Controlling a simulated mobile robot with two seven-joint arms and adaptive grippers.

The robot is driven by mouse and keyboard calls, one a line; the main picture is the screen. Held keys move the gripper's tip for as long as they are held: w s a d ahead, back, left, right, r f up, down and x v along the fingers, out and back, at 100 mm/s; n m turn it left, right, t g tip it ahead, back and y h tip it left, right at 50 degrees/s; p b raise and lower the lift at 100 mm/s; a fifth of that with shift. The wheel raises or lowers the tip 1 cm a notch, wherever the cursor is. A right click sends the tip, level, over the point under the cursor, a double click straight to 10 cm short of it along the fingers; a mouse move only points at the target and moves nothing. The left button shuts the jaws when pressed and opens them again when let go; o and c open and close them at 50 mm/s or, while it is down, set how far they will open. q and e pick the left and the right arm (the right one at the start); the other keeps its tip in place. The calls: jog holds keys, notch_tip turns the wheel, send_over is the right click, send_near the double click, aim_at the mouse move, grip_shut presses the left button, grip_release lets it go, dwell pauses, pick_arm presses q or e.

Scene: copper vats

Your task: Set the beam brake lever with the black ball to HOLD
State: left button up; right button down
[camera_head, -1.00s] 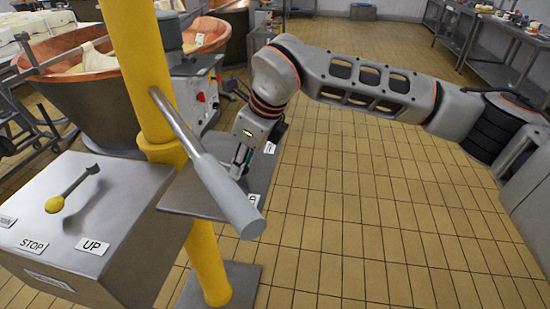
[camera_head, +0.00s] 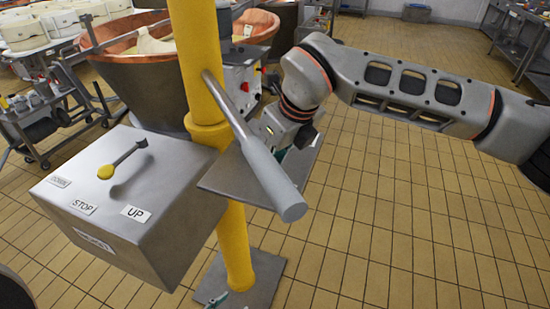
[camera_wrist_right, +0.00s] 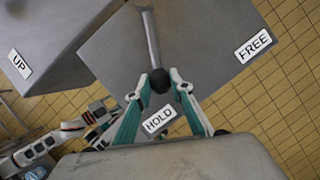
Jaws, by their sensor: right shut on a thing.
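The lever's black ball (camera_wrist_right: 159,80) sits on the end of a grey rod (camera_wrist_right: 151,38) above a grey plate (camera_wrist_right: 205,50) in the right wrist view. My right gripper (camera_wrist_right: 161,87) is shut on the black ball, one finger on each side. The HOLD label (camera_wrist_right: 159,120) lies just below the ball in that view; the FREE label (camera_wrist_right: 253,45) is to the upper right. In the head view my right gripper is mostly hidden behind a thick grey bar (camera_head: 272,175). Teal-and-white fingertips of my left gripper (camera_head: 222,299) show at the bottom edge; their opening is unclear.
A yellow post (camera_head: 200,60) stands beside the plate. A grey box (camera_head: 120,205) at left carries a yellow-ball lever (camera_head: 106,172) and STOP and UP labels. A copper vat (camera_head: 130,80) stands behind. Tiled floor (camera_head: 400,220) is clear at right.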

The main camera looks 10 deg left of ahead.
jog(key=c, duration=1.8)
grip_release()
jog(key=v, duration=1.2)
